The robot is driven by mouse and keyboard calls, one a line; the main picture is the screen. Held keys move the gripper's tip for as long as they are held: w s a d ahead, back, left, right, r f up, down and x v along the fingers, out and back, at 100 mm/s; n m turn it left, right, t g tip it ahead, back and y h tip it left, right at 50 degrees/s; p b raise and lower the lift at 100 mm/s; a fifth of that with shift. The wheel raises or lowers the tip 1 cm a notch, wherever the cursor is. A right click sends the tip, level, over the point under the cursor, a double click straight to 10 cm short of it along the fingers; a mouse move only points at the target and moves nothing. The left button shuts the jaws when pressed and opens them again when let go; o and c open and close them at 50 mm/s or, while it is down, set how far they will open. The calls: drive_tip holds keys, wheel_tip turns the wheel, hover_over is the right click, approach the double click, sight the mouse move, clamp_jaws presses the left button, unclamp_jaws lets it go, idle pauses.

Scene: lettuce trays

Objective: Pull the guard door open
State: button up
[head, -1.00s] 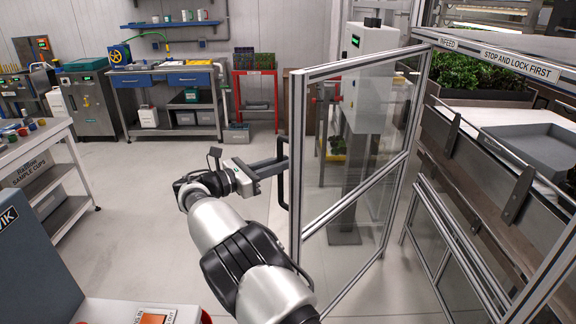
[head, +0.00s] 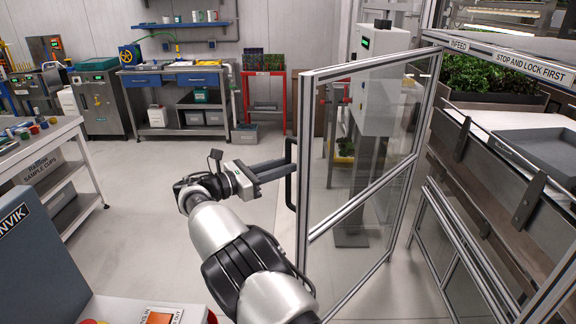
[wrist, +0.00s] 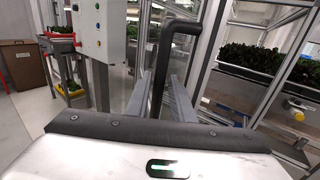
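The guard door (head: 308,150) is a clear panel in an aluminium frame, standing swung out at an angle from the machine (head: 505,62) on the right. Its black bar handle (head: 290,175) is on the door's free left edge. My gripper (head: 286,166) reaches the handle from the left in the head view. In the wrist view the handle (wrist: 161,75) runs up between the two grey fingers of my gripper (wrist: 160,88), with gaps visible beside it. The fingers look apart, not closed on it. Contact cannot be made out.
A bench with blue drawers (head: 170,71) and a red stand (head: 247,92) stand at the back. A grey post with a white control box (head: 382,85) is behind the door. A sample cup table (head: 60,135) is at left. The floor (head: 150,220) left of the door is clear.

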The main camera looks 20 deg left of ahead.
drive_tip(key=v, duration=1)
drive_tip(key=shift+s, duration=0.1)
